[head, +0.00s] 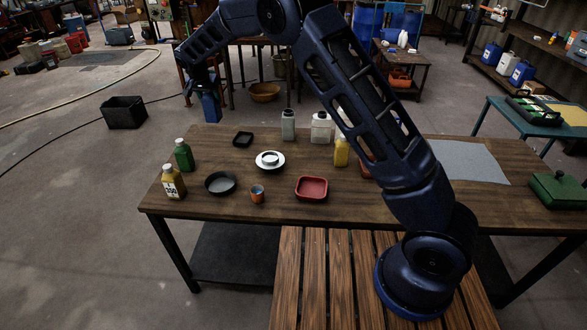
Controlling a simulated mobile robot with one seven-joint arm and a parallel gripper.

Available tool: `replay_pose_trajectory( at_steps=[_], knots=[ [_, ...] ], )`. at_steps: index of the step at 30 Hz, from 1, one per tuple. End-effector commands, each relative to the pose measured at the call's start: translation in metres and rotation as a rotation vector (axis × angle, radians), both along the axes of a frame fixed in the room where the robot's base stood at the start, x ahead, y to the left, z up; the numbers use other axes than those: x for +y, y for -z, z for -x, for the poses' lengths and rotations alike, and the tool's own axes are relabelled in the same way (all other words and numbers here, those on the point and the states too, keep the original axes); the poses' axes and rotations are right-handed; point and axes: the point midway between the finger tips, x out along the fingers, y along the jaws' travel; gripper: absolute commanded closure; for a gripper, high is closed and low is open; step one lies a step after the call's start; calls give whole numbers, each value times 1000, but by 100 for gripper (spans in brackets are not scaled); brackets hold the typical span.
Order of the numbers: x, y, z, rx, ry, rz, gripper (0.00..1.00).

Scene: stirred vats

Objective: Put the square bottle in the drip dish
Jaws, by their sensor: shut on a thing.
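My gripper (208,92) is at the upper left, raised beyond the table's back left corner. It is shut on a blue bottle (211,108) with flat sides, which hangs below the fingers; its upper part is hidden. The dishes on the table are a small black square dish (243,138), a dark round pan (220,184), a white round dish (270,166) with a smaller white piece in it, and a red square dish (312,189). I cannot tell which is the drip dish.
A green bottle (184,156) and a yellow labelled bottle (173,184) stand at the table's left. A grey bottle (288,127), a white bottle (321,129) and a yellow bottle (341,152) stand behind. An orange cup (257,194) is in front. My arm hides part of the right side.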

Motion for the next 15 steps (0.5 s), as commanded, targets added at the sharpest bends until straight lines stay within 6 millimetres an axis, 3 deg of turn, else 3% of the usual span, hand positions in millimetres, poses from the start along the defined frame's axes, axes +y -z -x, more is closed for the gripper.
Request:
replay_pose_trajectory(
  at_steps=[5, 15],
  knots=[
    [-56, -8, 14, -1, 203, 1, 88],
    [-197, -15, 61, 1, 724, 2, 88]
  ],
)
